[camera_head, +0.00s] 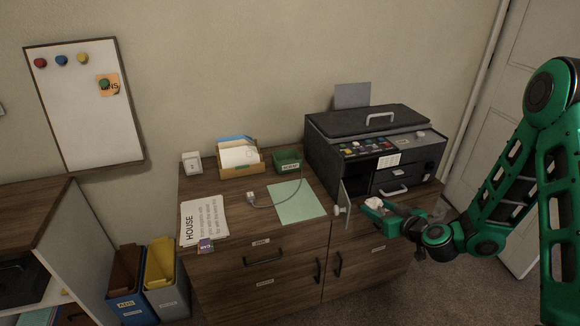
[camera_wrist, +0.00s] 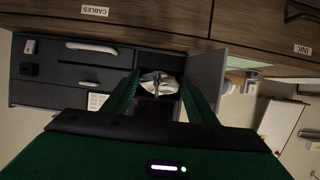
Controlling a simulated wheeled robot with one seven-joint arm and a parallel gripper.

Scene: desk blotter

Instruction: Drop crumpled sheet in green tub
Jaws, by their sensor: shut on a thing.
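The crumpled sheet (camera_head: 374,203) is a small white wad held in my gripper (camera_head: 378,207), in front of the printer at the right end of the desk. In the wrist view the sheet (camera_wrist: 158,84) sits between the two green fingers (camera_wrist: 159,92), which are shut on it. The green tub (camera_head: 288,161) stands on the desk left of the printer, with a white label on its front. My gripper is to the right of the tub and nearer the camera, well apart from it. The inside of the tub is hardly visible.
The dark printer (camera_head: 400,150) has an open front door (camera_head: 345,200) close to my gripper. A cable (camera_head: 262,205) lies by a pale green sheet (camera_head: 297,203). A tray of envelopes (camera_head: 240,158) stands left of the tub. A printed page (camera_head: 203,220) lies at the desk's left.

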